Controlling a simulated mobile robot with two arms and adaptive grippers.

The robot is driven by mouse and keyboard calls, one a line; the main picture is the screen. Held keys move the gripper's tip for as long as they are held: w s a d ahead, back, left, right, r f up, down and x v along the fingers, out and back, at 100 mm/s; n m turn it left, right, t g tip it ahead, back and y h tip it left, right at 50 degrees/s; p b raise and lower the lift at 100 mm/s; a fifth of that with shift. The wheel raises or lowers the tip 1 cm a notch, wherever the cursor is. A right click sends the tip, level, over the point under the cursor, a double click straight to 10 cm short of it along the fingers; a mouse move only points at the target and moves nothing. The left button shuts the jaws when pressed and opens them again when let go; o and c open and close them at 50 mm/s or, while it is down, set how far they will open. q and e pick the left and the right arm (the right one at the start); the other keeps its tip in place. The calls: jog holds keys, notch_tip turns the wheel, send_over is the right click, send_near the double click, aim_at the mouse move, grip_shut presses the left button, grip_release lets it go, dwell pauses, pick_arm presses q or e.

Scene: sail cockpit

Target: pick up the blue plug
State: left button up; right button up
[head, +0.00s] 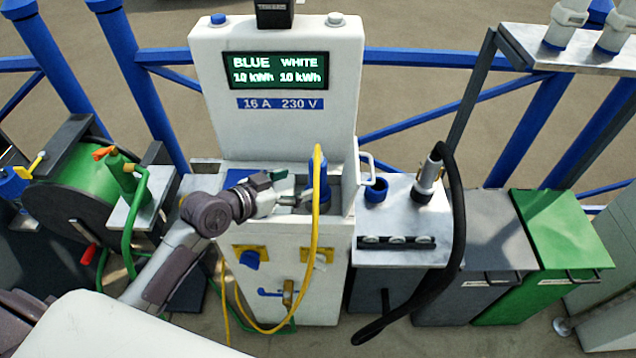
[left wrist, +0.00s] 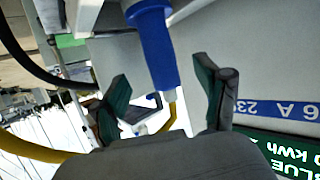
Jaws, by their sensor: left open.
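The blue plug (head: 325,186) stands upright in the recess of the white power pedestal (head: 218,120), with a yellow cable (head: 317,240) arching from its top. My left gripper (head: 297,189) reaches in from the left, just beside the plug. In the left wrist view the blue plug (left wrist: 156,45) shows between and beyond the spread fingertips of the left gripper (left wrist: 162,75), with a visible gap on both sides. The left gripper is open and holds nothing. The plug's far side is partly hidden by the cable in the head view. My right gripper is out of view.
A metal stand (head: 400,215) with a blue cup (head: 376,191) and a nozzle on a black hose (head: 459,220) is right of the pedestal. A green hose reel (head: 75,195) is at left. Grey and green bins (head: 560,225) are at right. Blue railings run behind.

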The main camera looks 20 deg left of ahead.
aim_at(311, 177)
pick_arm(q)
jog(key=shift+x, duration=1.25)
jog(key=x, duration=0.1)
jog(key=p+x, duration=0.1)
jog(key=x, duration=0.2)
jog(key=shift+w+d+r+p, duration=0.2)
jog(key=shift+w+d+p, duration=0.1)
jog(key=shift+w, duration=0.1)
jog(key=shift+w+d+f, duration=0.15)
jog(key=shift+w+f, duration=0.15)
jog(key=shift+w, duration=0.1)
jog(key=shift+s, duration=0.1)
jog(key=shift+c, duration=1.2)
jog(key=shift+r, duration=0.1)
grip_shut()
